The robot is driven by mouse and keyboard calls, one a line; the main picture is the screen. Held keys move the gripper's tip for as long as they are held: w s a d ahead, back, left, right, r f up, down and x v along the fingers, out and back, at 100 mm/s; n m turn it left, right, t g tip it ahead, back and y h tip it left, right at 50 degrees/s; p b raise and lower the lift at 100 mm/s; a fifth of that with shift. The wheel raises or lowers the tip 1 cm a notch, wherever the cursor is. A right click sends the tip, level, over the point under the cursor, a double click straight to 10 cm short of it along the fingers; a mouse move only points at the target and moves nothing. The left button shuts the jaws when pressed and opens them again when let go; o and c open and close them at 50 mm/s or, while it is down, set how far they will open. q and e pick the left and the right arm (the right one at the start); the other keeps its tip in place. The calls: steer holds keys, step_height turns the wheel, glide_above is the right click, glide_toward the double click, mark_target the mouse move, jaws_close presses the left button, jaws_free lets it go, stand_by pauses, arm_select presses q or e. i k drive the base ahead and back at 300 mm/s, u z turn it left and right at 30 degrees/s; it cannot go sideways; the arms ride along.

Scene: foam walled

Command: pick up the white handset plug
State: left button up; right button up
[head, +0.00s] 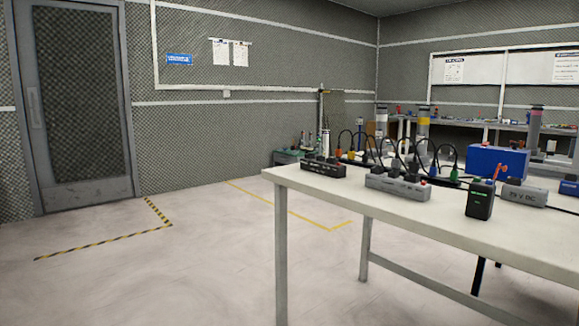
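I cannot make out a white handset plug in the head view. Several dark plugs with black cords arch over a black power strip (323,170) and a grey power strip (398,187) on the white table (440,222). Coloured parts show among the cords, including a green one (455,175) and an orange one (351,155). Neither of my grippers is in view.
A black device with a green display (480,201), a grey box marked DC (524,195) and a blue box (497,161) stand on the table's right. A workbench (480,124) stands behind. The floor (150,275) at left is clear, towards a grey door (80,110).

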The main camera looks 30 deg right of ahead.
mark_target(378, 163)
steer(key=u, duration=0.95)
steer(key=i, duration=0.4)
steer(key=z, duration=0.75)
steer(key=i, duration=1.15)
steer(key=z, duration=1.1)
